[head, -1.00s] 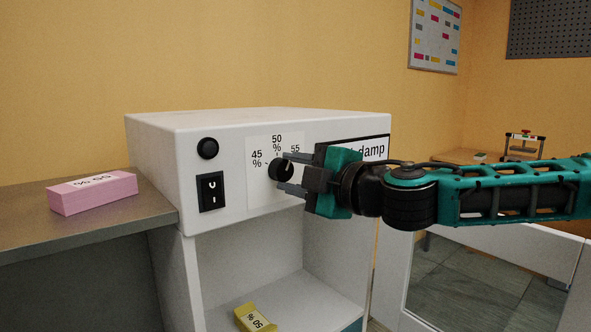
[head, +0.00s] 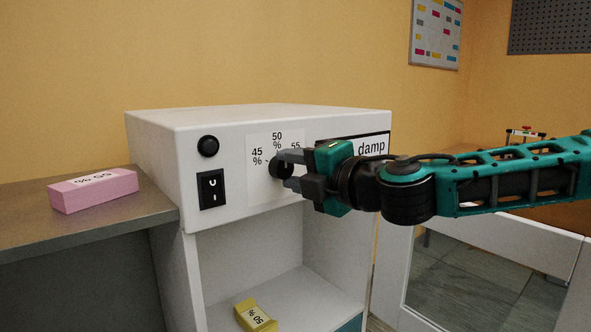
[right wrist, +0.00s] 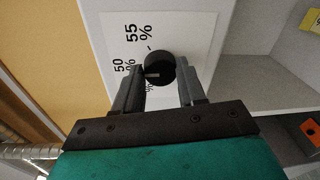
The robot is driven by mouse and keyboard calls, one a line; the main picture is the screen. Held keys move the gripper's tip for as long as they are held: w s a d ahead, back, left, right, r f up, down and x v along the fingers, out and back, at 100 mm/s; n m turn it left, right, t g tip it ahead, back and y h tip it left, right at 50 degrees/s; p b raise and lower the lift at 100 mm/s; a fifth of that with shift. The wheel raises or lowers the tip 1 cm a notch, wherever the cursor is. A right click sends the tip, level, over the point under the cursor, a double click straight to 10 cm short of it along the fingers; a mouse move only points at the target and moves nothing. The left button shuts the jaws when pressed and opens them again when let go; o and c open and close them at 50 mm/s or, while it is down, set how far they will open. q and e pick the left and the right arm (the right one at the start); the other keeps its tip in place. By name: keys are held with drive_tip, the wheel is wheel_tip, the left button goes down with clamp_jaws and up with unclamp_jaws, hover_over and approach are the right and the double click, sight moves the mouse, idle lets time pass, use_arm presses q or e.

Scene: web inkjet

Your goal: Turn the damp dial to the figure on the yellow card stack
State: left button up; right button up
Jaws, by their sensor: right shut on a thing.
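The damp dial (head: 280,167) is a round black knob on a white printed plate on the white cabinet's front. Figures 45 %, 50 % and 55 % surround it. My right gripper (head: 287,169) is shut on the dial. The right wrist view shows the fingers (right wrist: 160,88) on both sides of the dial (right wrist: 159,66). A pale line on the dial points roughly left there, toward the 50 % side; its exact setting is hard to tell. The yellow card stack (head: 255,316) lies on the lower shelf and reads 50 %. My left gripper is out of view.
A pink card stack (head: 93,191) reading 55 % lies on the grey counter (head: 120,220) at left. A black round button (head: 208,146) and a rocker switch (head: 211,190) sit left of the dial. A damp label (head: 372,147) is partly behind my gripper.

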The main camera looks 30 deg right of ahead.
drive_tip(key=o, duration=1.1)
drive_tip(key=shift+c, duration=0.2)
drive_tip(key=shift+s, duration=0.1)
